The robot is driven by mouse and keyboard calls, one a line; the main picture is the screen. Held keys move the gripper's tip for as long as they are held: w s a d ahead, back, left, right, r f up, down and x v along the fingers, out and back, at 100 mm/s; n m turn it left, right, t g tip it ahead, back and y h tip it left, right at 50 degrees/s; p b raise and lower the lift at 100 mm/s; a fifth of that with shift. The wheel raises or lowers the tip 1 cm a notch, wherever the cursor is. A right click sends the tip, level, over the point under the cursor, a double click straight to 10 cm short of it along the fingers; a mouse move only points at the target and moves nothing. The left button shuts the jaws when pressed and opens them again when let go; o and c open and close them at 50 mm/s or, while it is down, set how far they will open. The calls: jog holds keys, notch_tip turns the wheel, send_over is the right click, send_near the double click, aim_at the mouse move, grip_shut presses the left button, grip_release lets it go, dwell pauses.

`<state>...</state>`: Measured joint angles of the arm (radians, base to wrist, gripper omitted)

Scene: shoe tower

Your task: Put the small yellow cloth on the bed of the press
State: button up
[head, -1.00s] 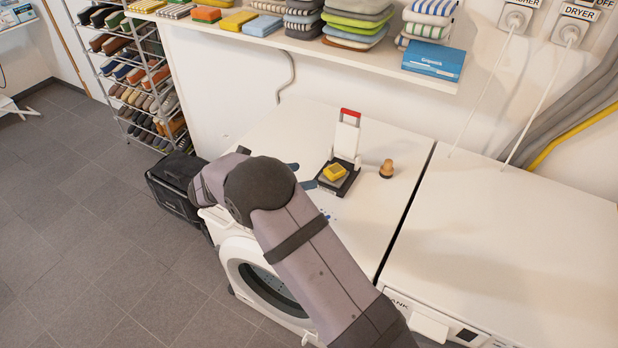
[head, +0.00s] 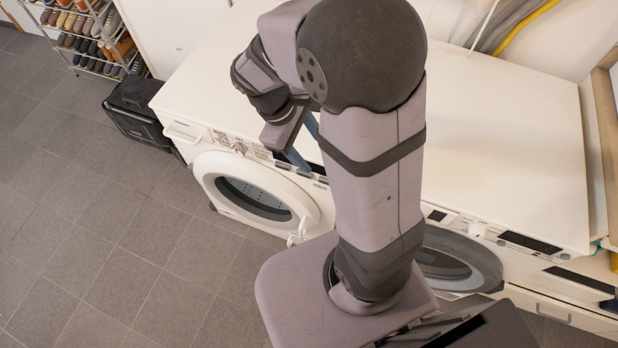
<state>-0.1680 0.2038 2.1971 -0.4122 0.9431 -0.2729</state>
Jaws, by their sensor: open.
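My gripper (head: 303,143) is near the front edge of the left white machine, in front of its upper surface. Its blue-grey fingers are apart, though my arm covers part of them. No cloth shows between the visible parts of the fingers. The small yellow cloth and the press are not visible now. My arm covers much of the machine top where they stood in the earlier picture.
The left washing machine (head: 189,92) has a round glass door. The right machine (head: 520,140) has a clear white top. A black case (head: 135,110) stands on the floor by the shoe rack (head: 85,38). Grey tiled floor is free at left.

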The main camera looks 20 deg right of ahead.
jog(key=s+a+m+t+y, duration=0.1)
jog(key=s+a+m+y, duration=0.2)
jog(key=s+m, duration=0.4)
jog(key=shift+s+a+f+m+y, duration=0.15)
jog(key=shift+s+f+m+y, duration=0.2)
jog(key=shift+m+y, duration=0.2)
jog(key=shift+r+p, duration=0.6)
